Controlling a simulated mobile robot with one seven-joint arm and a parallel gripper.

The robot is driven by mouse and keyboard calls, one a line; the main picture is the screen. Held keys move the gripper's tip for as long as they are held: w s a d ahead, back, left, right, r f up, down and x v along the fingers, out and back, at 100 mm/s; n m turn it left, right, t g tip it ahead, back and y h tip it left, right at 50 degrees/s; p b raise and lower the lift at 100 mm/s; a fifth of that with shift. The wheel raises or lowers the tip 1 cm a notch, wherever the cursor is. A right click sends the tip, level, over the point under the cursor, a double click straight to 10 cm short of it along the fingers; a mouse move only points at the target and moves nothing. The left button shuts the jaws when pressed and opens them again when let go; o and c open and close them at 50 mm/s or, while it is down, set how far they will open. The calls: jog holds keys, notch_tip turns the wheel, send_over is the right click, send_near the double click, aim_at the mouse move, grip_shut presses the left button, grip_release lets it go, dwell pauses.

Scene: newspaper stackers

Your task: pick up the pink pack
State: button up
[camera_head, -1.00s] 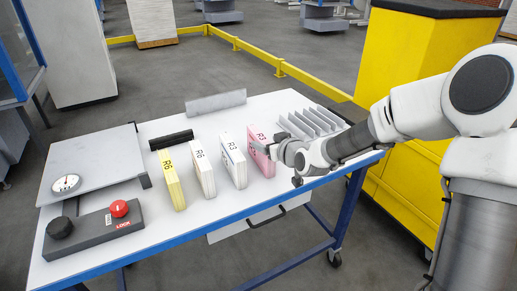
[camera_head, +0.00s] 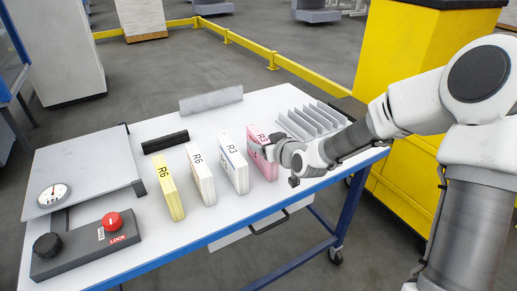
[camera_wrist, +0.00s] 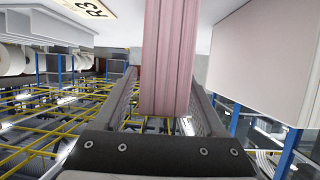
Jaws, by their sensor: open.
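The pink pack (camera_head: 256,137), marked R3, stands upright on the white table, the rightmost in a row of packs. My gripper (camera_head: 268,150) is at its right front side and hides part of it. In the wrist view the pink pack (camera_wrist: 170,50) shows as a ridged pink edge between the two open fingers of my gripper (camera_wrist: 168,100). I see a finger on each side of it. I cannot tell whether either finger touches it.
Left of it stand a white R3 pack (camera_head: 233,166), a white R6 pack (camera_head: 201,176) and a yellow R6 pack (camera_head: 169,189). A grey slotted rack (camera_head: 310,120) is just behind right. A scale (camera_head: 85,165) and a control box (camera_head: 85,248) are at left.

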jog(key=shift+w+a+f, duration=0.15)
jog(key=shift+w+a, duration=0.05)
jog(key=shift+w, duration=0.05)
grip_shut()
dwell(0.3)
